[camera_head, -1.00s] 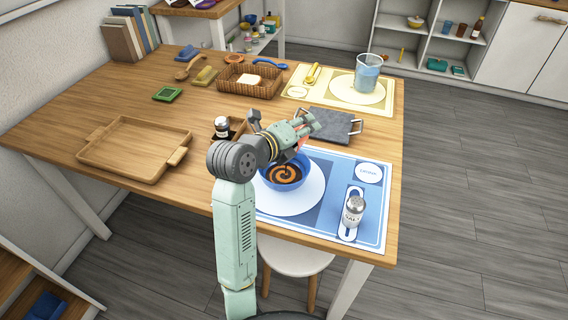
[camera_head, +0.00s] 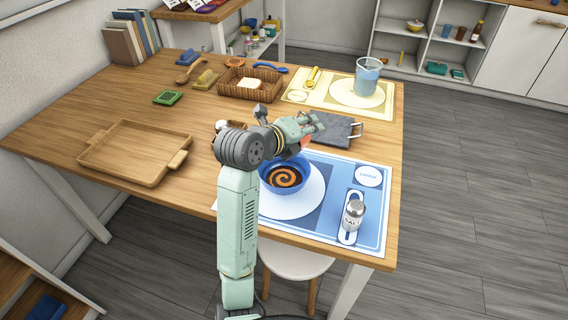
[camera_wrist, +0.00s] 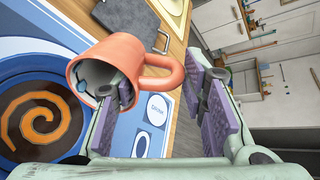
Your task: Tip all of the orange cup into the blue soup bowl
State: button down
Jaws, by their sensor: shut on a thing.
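The orange cup (camera_wrist: 108,58) lies tipped over in the wrist view, its mouth facing left toward the blue soup bowl (camera_wrist: 50,72). A small blue bit shows in the cup's mouth; I cannot tell what it is. My gripper (camera_wrist: 165,108) is shut on the cup, with the handle between its fingers. In the head view my gripper (camera_head: 306,128) is above the bowl's far right side, and only a sliver of the cup (camera_head: 306,143) shows.
A dark board with metal handles (camera_head: 333,129) lies behind the bowl. A glass pitcher (camera_head: 367,78) stands on the yellow mat. A wooden tray (camera_head: 128,152) lies left, with bare table around it.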

jog(key=shift+w+d+f+g, duration=0.2)
jog(key=shift+w+d+g, duration=0.3)
jog(key=shift+w, duration=0.15)
jog(key=shift+w+f+g+y, duration=0.15)
jog(key=shift+f+g+y, duration=0.25)
jog(key=shift+y, duration=0.2)
jog(key=shift+w+d+r+g+y, duration=0.3)
jog(key=shift+g+y, duration=0.2)
jog(key=shift+g, duration=0.25)
jog(key=shift+w+d+r+g+y, duration=0.15)
jog(key=shift+w+r+g+y, duration=0.3)
jog(key=shift+g, duration=0.3)
jog(key=w+d+f+g+y, duration=0.1)
jog(key=f+g, duration=0.1)
jog(key=w+d+f+g+y, duration=0.1)
jog(key=w+f+g+y, duration=0.1)
jog(key=w+d+f+g+y, duration=0.1)
jog(key=w+f+g, duration=0.1)
jog(key=shift+d+f+n, duration=0.25)
jog(key=shift+f+n, duration=0.05)
jog(key=shift+f, duration=0.1)
jog(key=shift+w+d+f+g+y, duration=0.45)
jog(key=shift+w+f+g+y, duration=0.25)
jog(key=shift+g, duration=0.1)
